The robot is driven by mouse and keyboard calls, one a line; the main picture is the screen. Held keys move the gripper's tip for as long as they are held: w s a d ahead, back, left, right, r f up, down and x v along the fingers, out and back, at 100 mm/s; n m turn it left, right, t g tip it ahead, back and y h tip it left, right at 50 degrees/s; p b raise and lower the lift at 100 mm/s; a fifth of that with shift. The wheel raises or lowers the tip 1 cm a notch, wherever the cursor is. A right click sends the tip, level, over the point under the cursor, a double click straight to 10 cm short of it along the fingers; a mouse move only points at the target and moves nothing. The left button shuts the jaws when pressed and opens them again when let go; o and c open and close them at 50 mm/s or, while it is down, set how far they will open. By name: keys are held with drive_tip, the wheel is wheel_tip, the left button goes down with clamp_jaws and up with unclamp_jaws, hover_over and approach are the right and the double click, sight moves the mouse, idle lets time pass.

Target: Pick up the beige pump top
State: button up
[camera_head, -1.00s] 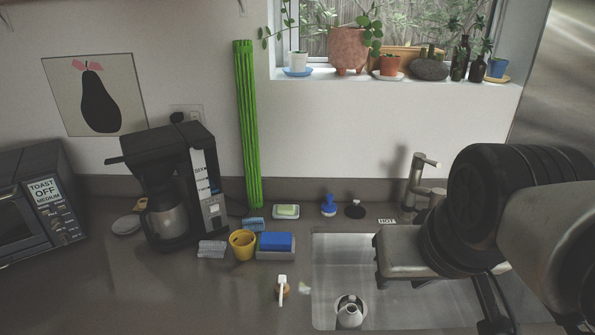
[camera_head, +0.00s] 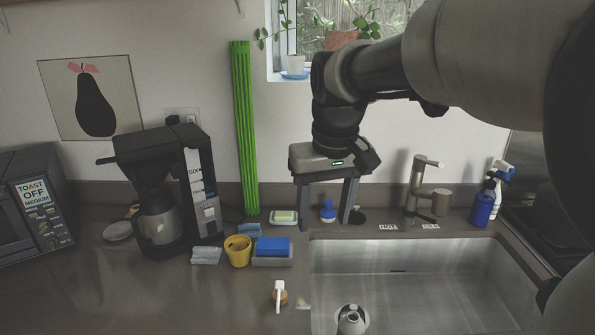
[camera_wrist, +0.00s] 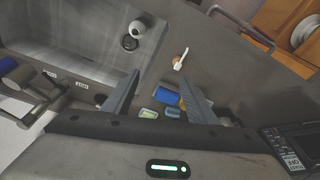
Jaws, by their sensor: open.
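The pump top (camera_head: 280,293), with a white spout over a beige-orange base, stands on the grey counter left of the sink, near the front. It also shows in the wrist view (camera_wrist: 181,60), beyond the fingertips and slightly right. My gripper (camera_head: 325,226) is open and empty. It points down near the back of the counter, behind the sink's left end, farther back and to the right of the pump top and apart from it. Its two fingers spread wide in the wrist view (camera_wrist: 160,74).
The sink (camera_head: 410,300) holds a grey-white object (camera_head: 351,320). A faucet (camera_head: 415,190) and coffee maker (camera_head: 165,185) stand behind. Counter left of the pump top is clear.

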drive_tip(key=n+g+b, duration=0.2)
drive_tip(key=b, duration=0.1)
hover_over(279, 284)
wheel_tip(279, 284, down, 12)
drive_tip(key=f, duration=0.7)
drive_tip(key=f+b, duration=0.1)
drive_tip(key=f, duration=0.2)
drive_tip(key=shift+w+a+f, duration=0.2)
drive_tip(key=shift+w, duration=0.1)
drive_tip(key=f, duration=0.6)
drive_tip(key=shift+s+d+f, duration=0.2)
drive_tip(key=shift+s+f, duration=0.05)
drive_tip(key=shift+s, duration=0.05)
drive_tip(key=c, duration=1.1)
wheel_tip(279, 284, up, 10)
drive_tip(key=shift+r, duration=0.1)
drive_tip(key=shift+c, duration=0.2)
